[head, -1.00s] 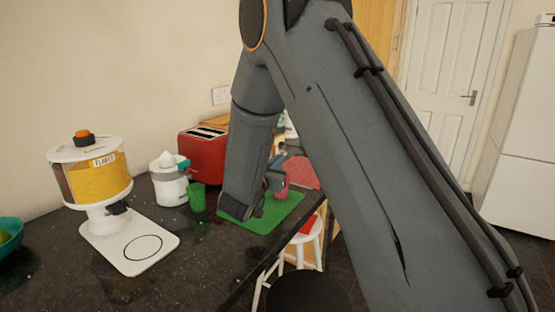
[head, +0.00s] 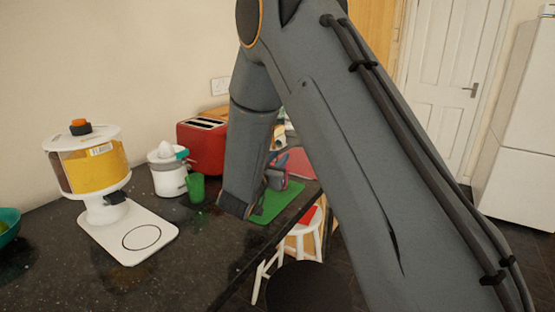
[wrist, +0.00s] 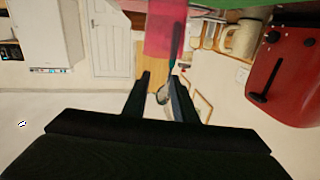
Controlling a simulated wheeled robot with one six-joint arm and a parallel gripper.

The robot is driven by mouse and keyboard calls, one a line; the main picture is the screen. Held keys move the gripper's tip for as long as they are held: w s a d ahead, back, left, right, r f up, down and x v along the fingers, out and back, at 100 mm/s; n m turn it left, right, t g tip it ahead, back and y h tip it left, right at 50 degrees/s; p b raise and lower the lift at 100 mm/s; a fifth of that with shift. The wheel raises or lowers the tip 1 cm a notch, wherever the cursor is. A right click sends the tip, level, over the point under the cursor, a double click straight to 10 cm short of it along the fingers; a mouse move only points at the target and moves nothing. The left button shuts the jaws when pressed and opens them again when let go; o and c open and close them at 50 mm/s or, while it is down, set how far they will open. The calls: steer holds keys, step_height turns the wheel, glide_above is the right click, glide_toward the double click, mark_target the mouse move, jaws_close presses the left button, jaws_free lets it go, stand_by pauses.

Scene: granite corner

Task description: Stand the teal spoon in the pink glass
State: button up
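The pink glass (wrist: 160,35) shows at the top middle of the wrist view, which is upside down. It stands by the green mat (head: 281,203). The teal spoon (wrist: 174,50) is a dark teal strip overlapping the glass, slightly tilted, with its lower part over the glass. Its grey end (wrist: 163,93) shows between my fingers. I cannot fully tell whether the spoon is inside the glass or in front of it. My gripper (wrist: 160,82) has its fingers apart, with the spoon nearer the right one. In the head view my arm hides much of the glass.
A red toaster (head: 203,147), a white juicer (head: 167,177) and a green cup (head: 195,188) stand left of my arm. A cereal dispenser (head: 94,165) is farther left. A stool (head: 303,235) stands beside the counter edge. The front of the counter (head: 190,262) is clear.

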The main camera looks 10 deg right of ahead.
steer(key=b+v, duration=0.1)
steer(key=v, duration=0.6)
steer(key=shift+s+a+b, duration=0.25)
steer(key=shift+s+b, duration=0.05)
steer(key=shift+b, duration=0.1)
stand_by(0.6)
